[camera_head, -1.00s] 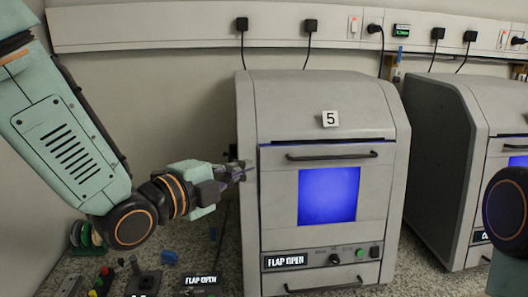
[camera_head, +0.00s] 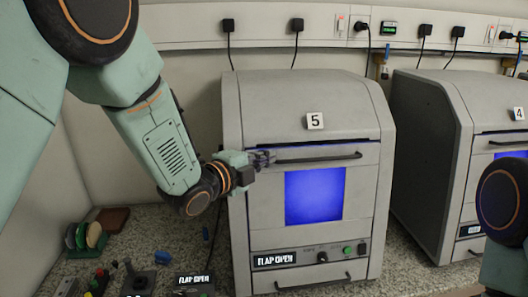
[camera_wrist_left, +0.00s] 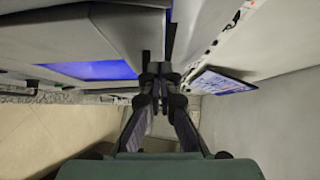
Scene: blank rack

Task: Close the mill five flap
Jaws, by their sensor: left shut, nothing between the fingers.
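Mill five (camera_head: 300,98) is a grey cabinet with a "5" label on its sloped top. Its front flap (camera_head: 262,200) has a glowing blue window and a dark bar handle (camera_head: 320,158) along the top. In the wrist view, the shut fingers (camera_wrist_left: 160,84) point past the blue window (camera_wrist_left: 95,70). My right gripper is out of view.
Mill four (camera_head: 430,125) stands to the right, partly behind my right arm. A socket rail (camera_head: 270,40) with plugs and cables runs along the wall.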

